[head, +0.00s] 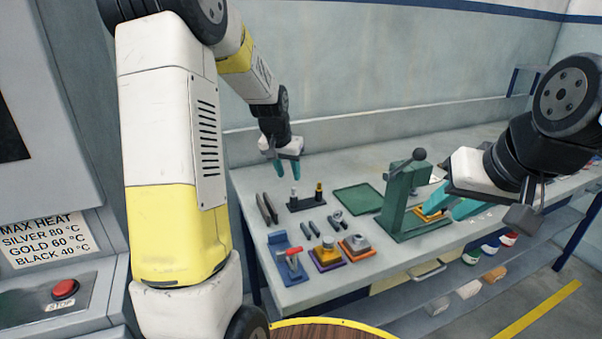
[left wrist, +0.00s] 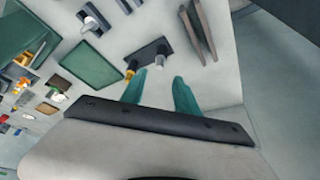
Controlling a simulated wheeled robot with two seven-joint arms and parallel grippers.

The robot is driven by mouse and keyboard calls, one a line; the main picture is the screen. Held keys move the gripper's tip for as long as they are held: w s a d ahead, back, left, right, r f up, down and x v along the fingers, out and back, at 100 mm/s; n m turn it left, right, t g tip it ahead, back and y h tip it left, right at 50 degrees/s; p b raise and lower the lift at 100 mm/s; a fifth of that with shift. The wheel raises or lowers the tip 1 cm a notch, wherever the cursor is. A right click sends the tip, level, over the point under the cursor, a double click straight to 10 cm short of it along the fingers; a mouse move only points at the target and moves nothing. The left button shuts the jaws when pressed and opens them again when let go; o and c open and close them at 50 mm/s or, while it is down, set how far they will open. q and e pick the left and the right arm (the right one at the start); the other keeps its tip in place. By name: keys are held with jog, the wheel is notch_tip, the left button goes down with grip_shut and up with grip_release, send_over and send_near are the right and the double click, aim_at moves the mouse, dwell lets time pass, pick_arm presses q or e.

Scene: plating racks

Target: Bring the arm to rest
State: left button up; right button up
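My left gripper (head: 282,170) hangs above the back left of the workbench (head: 345,272), pointing down. In the left wrist view its two teal fingers (left wrist: 160,88) stand apart with nothing between them. Below it is a dark stand (head: 306,203) with two small upright tools, which also shows in the left wrist view (left wrist: 147,55). My right gripper (head: 458,206) is at the right, beside the green press (head: 396,205); its teal fingertips are near the press, and their spacing is unclear.
A green tray (head: 358,199) lies flat on the bench. Blue (head: 287,262), purple (head: 327,256) and orange (head: 355,247) fixtures stand along the front. Dark tongs-like pieces (head: 267,208) lie at the left edge. A panel with a red stop button (head: 65,289) is at the left. Air above the bench's back is clear.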

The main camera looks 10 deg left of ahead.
pick_arm(q)
jog(key=s+d+r, duration=0.1)
jog(key=s+r, duration=0.3)
jog(key=s, duration=0.5)
jog(key=s+d+r+n+t+h, duration=0.1)
jog(key=s+r, duration=0.4)
jog(key=s, duration=0.5)
jog(key=s+d+r, duration=0.3)
jog(key=s+r, duration=0.1)
jog(key=s, duration=0.6)
jog(key=shift+s+d+r+t, duration=0.2)
jog(key=shift+s+r+t, duration=0.05)
jog(key=shift+t, duration=0.15)
